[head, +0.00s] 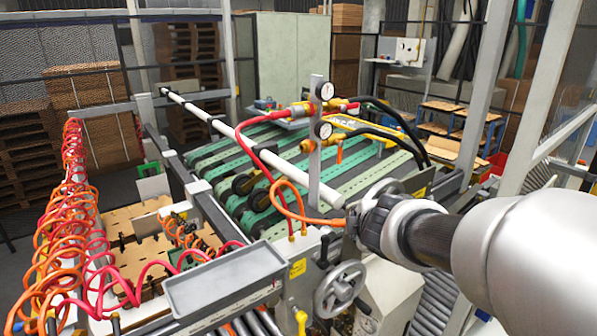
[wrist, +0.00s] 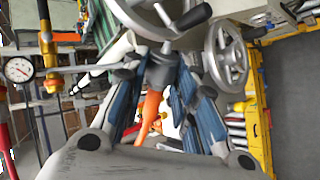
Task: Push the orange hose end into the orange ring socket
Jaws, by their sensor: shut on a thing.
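The orange hose (head: 287,200) rises from the grey machine top, loops over and runs right to my gripper (head: 357,218) in the head view. My gripper is shut on the hose near its end; the fingers hide most of the grip. In the wrist view the orange hose (wrist: 150,110) shows between the blue-padded fingers of my gripper (wrist: 163,72). An orange fitting (head: 339,152) sits below the lower gauge on the upright post. I cannot tell whether it is the orange ring socket. The hose end is apart from the post's fittings, lower and to the right.
The grey post (head: 315,170) carries two gauges, brass valves and a connected red hose (head: 262,148). A handwheel (head: 341,289) stands below my gripper. A long white roller (head: 250,148) crosses behind. Coiled red and orange hoses (head: 70,230) hang at the left.

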